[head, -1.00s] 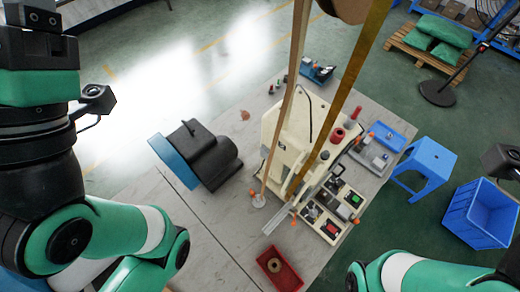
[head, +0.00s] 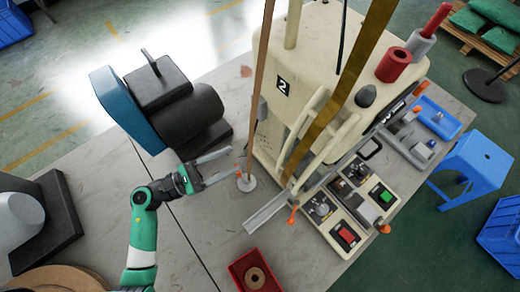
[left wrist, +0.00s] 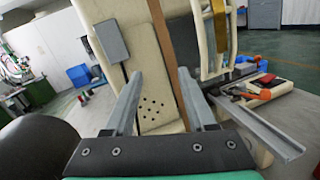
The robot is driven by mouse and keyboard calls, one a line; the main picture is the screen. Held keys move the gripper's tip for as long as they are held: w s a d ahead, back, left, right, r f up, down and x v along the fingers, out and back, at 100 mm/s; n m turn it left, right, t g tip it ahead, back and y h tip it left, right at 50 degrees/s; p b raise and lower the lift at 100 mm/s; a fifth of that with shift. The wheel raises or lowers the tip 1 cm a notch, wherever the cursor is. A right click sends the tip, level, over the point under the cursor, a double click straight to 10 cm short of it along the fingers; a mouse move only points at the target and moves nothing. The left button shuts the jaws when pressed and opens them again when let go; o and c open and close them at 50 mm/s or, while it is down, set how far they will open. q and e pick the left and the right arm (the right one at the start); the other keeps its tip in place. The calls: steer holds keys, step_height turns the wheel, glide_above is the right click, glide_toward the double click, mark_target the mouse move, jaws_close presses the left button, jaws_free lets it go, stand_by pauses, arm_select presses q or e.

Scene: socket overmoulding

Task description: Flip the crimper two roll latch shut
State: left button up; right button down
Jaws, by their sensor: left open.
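Crimper two is the cream machine (head: 318,85) with a black "2" label (head: 283,86) in the head view. A brown strip (head: 261,90) and a gold strip (head: 352,85) run down it from above. I cannot tell which part is the roll latch. My left gripper (head: 233,162) is open and empty, pointing at the machine's left side near the brown strip's lower end and a small white disc (head: 247,183). In the left wrist view, the open fingers (left wrist: 160,74) have the cream panel (left wrist: 145,100) and brown strip (left wrist: 165,50) beyond them.
A black and blue machine (head: 165,100) stands left of the crimper. A metal rail (head: 268,210) sticks out at the front beside a control box (head: 345,232). A red tray (head: 235,268) with a ring lies in front. A blue stool (head: 478,160) stands right of the table.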

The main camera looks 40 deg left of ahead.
arm_select(q)
steer(key=s+f+n+y+b, duration=0.1)
steer(key=f+b, duration=0.1)
steer(key=f, duration=0.3)
steer(key=s+a+f+n+y+b, duration=0.1)
steer(key=s+f+n+b, duration=0.1)
steer(key=f, duration=0.3)
steer(key=s+a+f+n+y+b, duration=0.1)
steer(key=f+y+b, duration=0.1)
steer(key=f, duration=0.4)
steer(key=shift+s+a+n+t, duration=0.1)
steer(key=shift+s+n+t, duration=0.2)
steer(key=shift+s+n, duration=0.1)
steer(key=shift+s+a+f, duration=0.1)
steer(key=shift+a, duration=0.15)
steer(key=shift+a+r+y, duration=0.15)
steer(key=shift+r+y, duration=0.1)
steer(key=shift+y, duration=0.05)
steer(key=shift+w+d, duration=0.2)
steer(key=shift+w, duration=0.5)
steer(key=b+x, duration=0.1)
steer(key=x, duration=0.9)
steer(key=shift+w, duration=0.2)
arm_select(e)
step_height(320, 180, down, 11)
steer(key=shift+d+h, duration=0.2)
steer(key=shift+h, duration=0.1)
steer(key=shift+f, duration=0.1)
arm_select(q)
jaws_close()
